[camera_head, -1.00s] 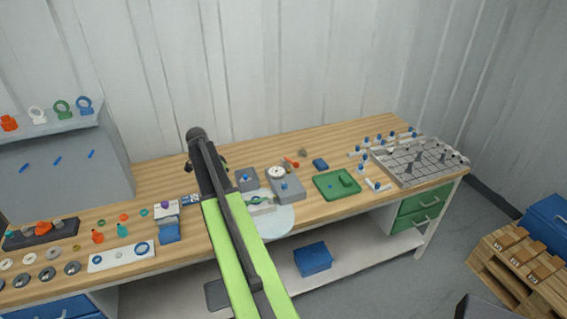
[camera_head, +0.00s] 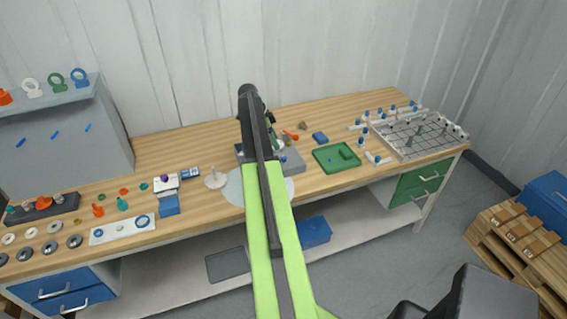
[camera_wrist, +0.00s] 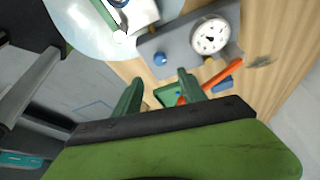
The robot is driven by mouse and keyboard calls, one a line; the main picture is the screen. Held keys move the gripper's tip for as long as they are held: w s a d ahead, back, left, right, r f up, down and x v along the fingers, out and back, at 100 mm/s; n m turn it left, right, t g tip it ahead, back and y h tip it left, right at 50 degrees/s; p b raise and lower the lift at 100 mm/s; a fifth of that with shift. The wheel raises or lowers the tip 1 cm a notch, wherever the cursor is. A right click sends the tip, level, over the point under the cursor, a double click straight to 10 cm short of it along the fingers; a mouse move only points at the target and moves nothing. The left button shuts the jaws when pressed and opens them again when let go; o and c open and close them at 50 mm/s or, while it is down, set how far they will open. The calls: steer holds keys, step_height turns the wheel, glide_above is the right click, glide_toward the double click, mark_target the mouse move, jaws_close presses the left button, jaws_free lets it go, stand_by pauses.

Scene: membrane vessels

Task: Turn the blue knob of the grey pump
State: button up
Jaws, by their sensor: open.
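The grey pump (camera_wrist: 180,45) shows in the wrist view as a flat grey block with a round white dial and a small blue knob (camera_wrist: 160,58). In the head view the pump (camera_head: 294,158) lies on the bench, partly hidden behind my arm. My gripper (camera_wrist: 158,77) is open and empty, its two green fingers apart. In the wrist view the knob appears just beyond the fingertips, between them, and is not touched as far as I can see. The height gap cannot be told. In the head view the fingers are mostly hidden behind the arm.
A pale round plate (camera_head: 234,188) with a white piece lies beside the pump. An orange-handled tool (camera_wrist: 222,76) lies close to the right finger. A green tray (camera_head: 325,163) and blue block (camera_head: 320,137) stand to the right.

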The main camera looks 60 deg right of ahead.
mark_target(284, 157)
steer(key=b+x, duration=0.7)
steer(key=x, duration=0.3)
steer(key=shift+w+b, duration=0.1)
steer(key=shift+b, duration=0.25)
steer(key=shift+r, duration=0.1)
